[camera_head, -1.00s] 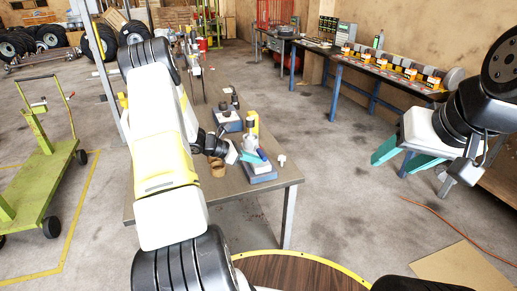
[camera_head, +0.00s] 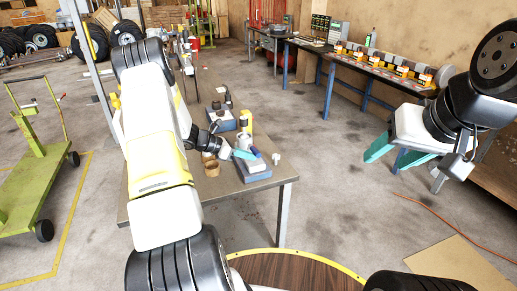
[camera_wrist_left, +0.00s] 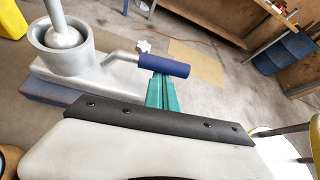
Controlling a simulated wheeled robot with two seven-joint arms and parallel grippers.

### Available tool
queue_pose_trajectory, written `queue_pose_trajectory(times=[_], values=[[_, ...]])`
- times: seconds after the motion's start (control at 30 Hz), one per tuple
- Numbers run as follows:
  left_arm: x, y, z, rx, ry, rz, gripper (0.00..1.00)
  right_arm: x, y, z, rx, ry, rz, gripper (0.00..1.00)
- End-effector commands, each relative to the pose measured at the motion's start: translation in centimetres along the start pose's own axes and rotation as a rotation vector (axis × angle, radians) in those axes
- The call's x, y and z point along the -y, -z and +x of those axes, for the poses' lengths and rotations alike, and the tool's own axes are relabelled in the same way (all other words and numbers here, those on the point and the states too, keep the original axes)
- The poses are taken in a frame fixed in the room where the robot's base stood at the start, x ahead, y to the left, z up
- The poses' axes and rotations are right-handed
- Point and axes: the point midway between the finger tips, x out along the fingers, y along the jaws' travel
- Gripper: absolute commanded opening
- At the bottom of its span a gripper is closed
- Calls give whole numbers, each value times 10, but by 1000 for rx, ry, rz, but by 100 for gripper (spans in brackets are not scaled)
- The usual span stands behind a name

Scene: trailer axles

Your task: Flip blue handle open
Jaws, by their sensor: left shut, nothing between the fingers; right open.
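The blue handle (camera_wrist_left: 164,66) is a short dark-blue cylinder on a bent silver lever, in the left wrist view. The lever joins a silver fixture (camera_wrist_left: 110,72) with a round cup and an upright rod. In the head view the fixture stands on a blue-grey base (camera_head: 255,174) at the table's near right corner, and the blue handle (camera_head: 257,152) is small and partly hidden. My left gripper (camera_wrist_left: 161,88) has teal fingers, shut and empty, with tips right at the handle; contact cannot be told. My right gripper (camera_head: 389,150) is open and empty, in the air at the right.
The fixture stands on a brown table (camera_head: 285,172). A second similar fixture (camera_head: 222,120), a brown cup (camera_head: 210,166) and a yellow bottle (camera_head: 246,122) are nearby. A green cart (camera_head: 40,165) stands at the left.

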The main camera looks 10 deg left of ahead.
Motion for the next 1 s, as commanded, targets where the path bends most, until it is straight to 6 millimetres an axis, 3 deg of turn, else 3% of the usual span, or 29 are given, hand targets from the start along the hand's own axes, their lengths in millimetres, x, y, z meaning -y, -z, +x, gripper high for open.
queue_pose_trajectory(times=[0.6, 1.0], values=[[-15, -32, -18, 2, 233, -389, 0, 0, 0, 0, 0, 0, 0, 53], [-22, -45, -26, 3, 228, -385, 0, 0, 0, 0, 0, 0, 0, 53]])
